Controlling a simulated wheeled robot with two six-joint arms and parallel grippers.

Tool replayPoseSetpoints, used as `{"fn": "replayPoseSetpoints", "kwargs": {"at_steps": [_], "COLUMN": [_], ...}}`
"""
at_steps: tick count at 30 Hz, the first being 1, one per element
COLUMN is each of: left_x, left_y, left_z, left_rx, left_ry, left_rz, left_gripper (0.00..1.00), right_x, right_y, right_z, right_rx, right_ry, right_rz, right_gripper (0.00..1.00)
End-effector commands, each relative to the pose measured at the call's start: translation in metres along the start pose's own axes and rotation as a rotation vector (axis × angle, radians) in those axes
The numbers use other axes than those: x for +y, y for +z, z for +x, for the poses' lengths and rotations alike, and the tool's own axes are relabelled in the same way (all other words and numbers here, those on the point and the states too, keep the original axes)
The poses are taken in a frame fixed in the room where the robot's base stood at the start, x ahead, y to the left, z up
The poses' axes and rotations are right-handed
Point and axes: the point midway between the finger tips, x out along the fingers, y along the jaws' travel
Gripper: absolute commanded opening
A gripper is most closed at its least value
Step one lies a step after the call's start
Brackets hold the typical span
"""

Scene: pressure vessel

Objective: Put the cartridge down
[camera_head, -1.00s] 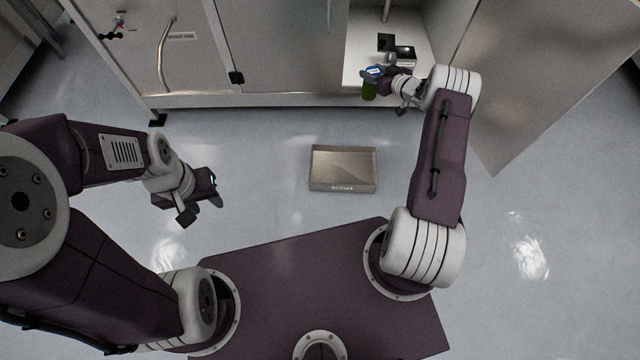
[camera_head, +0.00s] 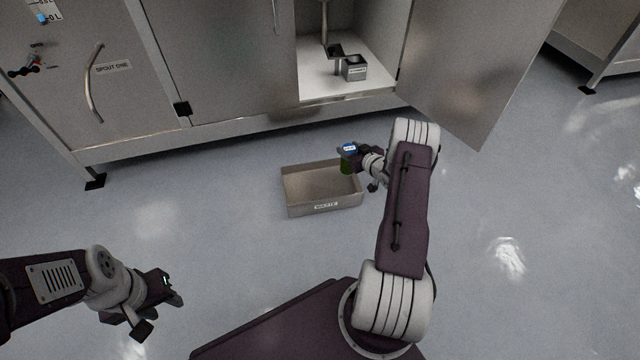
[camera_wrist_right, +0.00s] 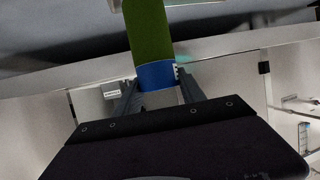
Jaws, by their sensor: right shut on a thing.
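The cartridge is a green cylinder (camera_head: 346,167) with a blue band at one end. My right gripper (camera_head: 354,153) is shut on it and holds it at the back right corner of the open tray in the head view. How high it is above the tray is hard to tell. In the right wrist view the green cartridge (camera_wrist_right: 149,32) stands between the two fingers of the right gripper (camera_wrist_right: 160,88), which grip it at the blue band. My left gripper (camera_head: 172,298) is at the lower left, away from the cartridge; its fingers are too dark to read.
The open metal tray (camera_head: 325,207), labelled as waste, lies empty on the floor. Behind it stands a metal cabinet with an open bay (camera_head: 318,88) holding a small grey box (camera_head: 354,68). Its open door (camera_head: 470,75) juts out at right. Floor left of the tray is clear.

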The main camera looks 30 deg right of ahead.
Motion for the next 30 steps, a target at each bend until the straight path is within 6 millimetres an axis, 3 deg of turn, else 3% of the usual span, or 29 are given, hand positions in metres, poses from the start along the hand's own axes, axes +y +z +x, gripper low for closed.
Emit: {"fn": "replayPoseSetpoints", "kwargs": {"at_steps": [3, 6, 8, 12, 18, 25, 30], "left_x": [0.0, 0.0, 0.0, 0.0, 0.0, -0.001, -0.001], "left_y": [0.002, 0.001, 0.0, 0.002, 0.002, 0.006, 0.006], "left_z": [0.016, 0.009, -0.001, 0.017, 0.019, 0.059, 0.054], "left_rx": [0.0, -0.001, 0.0, -0.001, -0.001, -0.001, -0.001], "left_ry": [0.0, 0.0, 0.0, 0.0, 0.0, 0.0, 0.0], "left_rz": [0.0, 0.0, 0.0, 0.0, 0.0, 0.0, 0.0], "left_gripper": [0.4, 0.4, 0.4, 0.4, 0.4, 0.4, 0.4], "right_x": [-0.032, -0.056, -0.068, -0.084, -0.087, -0.086, -0.086], "right_y": [0.018, 0.022, 0.025, 0.038, 0.04, 0.078, 0.074], "right_z": [0.027, 0.044, 0.053, 0.071, 0.074, 0.09, 0.088], "right_rx": [-0.003, -0.003, -0.004, 0.0, 0.0, 0.0, -0.001], "right_ry": [-0.009, -0.008, -0.008, -0.005, -0.002, -0.002, -0.002], "right_rz": [-0.001, -0.002, -0.001, -0.003, -0.001, -0.001, -0.001], "right_gripper": [0.0, 0.0, 0.0, 0.0, 0.0, 0.0, 0.0]}}
